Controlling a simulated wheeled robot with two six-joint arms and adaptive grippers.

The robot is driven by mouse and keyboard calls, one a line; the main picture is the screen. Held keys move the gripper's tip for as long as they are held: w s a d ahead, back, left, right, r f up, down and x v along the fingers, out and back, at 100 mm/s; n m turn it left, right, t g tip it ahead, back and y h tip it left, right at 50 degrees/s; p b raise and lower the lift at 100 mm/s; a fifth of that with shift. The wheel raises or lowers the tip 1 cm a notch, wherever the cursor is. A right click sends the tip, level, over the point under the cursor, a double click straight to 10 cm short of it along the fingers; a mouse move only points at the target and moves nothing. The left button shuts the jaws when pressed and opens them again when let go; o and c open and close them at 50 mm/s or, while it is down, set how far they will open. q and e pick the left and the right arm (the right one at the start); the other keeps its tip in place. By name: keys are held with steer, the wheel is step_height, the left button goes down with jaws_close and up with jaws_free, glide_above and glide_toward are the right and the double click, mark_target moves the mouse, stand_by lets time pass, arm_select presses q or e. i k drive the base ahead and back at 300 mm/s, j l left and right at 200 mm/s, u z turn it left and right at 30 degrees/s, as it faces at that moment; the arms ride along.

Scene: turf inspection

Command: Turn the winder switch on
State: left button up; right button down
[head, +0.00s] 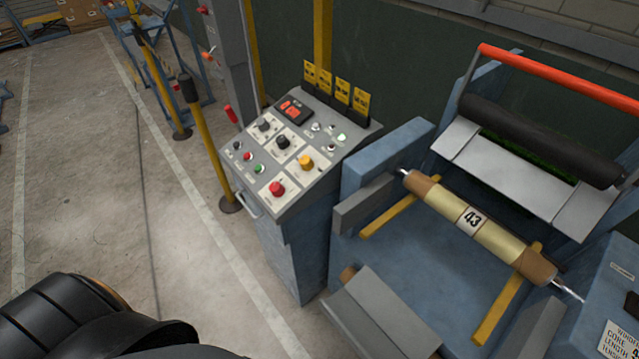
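A blue box (603,282) stands at the bottom right corner, cut off by the picture edge. It carries a white label (618,340) whose top word seems to start with "WIND". A small dark part (632,301), perhaps a switch, sits above that label at the edge; its position cannot be read. A sloped grey control panel (318,186) stands at the centre with black, yellow and red knobs and small buttons. I cannot tell which of its knobs, if any, belongs to the winder. Neither gripper shows.
A blue machine frame (388,150) holds a yellowish roll (470,217) marked 43 and a dark roller (540,140) under a red bar (560,74). A yellow post (212,150) stands left of the panel. The concrete floor (90,180) at left is mostly clear.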

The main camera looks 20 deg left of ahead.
mark_target(278, 190)
steer(key=k+u, duration=0.1)
steer(key=u, duration=0.35)
steer(key=j+u, duration=0.1)
steer(key=u, duration=0.4)
steer(key=k+j+u, duration=0.1)
steer(key=u, duration=0.35)
steer(key=j+u, duration=0.15)
steer(key=u, duration=0.3)
steer(key=k+j, duration=0.05)
